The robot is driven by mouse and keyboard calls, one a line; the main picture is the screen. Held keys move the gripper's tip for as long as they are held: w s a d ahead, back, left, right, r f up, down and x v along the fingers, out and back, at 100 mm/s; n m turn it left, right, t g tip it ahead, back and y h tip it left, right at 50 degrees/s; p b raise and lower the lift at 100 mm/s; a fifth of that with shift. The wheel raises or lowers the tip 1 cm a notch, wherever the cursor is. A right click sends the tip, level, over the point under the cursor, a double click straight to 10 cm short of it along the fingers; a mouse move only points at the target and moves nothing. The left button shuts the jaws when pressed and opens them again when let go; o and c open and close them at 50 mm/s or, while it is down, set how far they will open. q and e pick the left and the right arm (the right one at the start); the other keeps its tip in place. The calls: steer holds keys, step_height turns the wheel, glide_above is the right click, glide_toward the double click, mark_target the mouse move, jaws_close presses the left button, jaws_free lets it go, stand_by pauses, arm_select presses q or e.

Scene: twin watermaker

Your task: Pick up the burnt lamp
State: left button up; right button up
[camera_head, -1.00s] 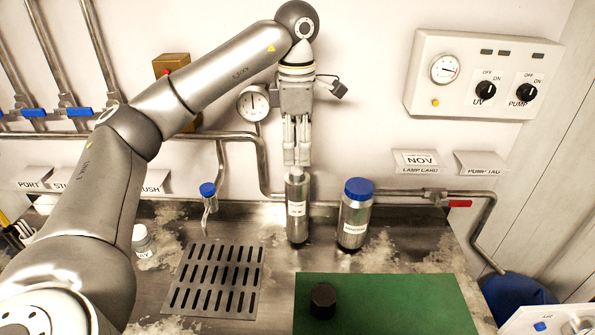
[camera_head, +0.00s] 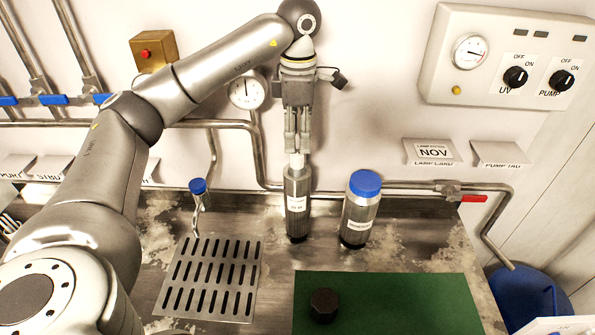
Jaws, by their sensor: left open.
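A steel cylinder (camera_head: 297,208) with a white label stands upright on the metal counter. A pale, narrow piece (camera_head: 297,160) shows at its top; I cannot tell for sure if this is the burnt lamp's end. My left gripper (camera_head: 298,148) points straight down over the cylinder, its fingers open at the pale piece. I cannot tell whether they touch it. A second labelled steel canister (camera_head: 359,212) with a blue cap stands to the right. My right gripper is out of view.
A green mat (camera_head: 405,303) with a black hexagonal cap (camera_head: 324,305) lies in front. A slotted drain (camera_head: 211,278) and a blue-topped tap (camera_head: 198,188) are to the left. Pipes and a gauge (camera_head: 247,91) run behind; a control box (camera_head: 507,58) hangs at right.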

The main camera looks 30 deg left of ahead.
mark_target(297, 153)
arm_select(q)
steer(key=shift+w+a+f, duration=0.15)
steer(key=shift+f, duration=0.2)
steer(key=f+p, duration=0.3)
steer(key=f, duration=0.1)
steer(key=shift+s+f, duration=0.1)
steer(key=shift+s, duration=0.25)
steer(key=shift+w+f, duration=0.1)
steer(key=shift+f, duration=0.4)
steer(key=shift+c, duration=0.2)
steer(key=c, duration=1)
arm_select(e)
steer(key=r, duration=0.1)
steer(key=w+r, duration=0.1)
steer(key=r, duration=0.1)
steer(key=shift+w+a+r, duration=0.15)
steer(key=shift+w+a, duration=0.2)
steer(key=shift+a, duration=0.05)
arm_select(q)
steer(key=shift+r, duration=0.1)
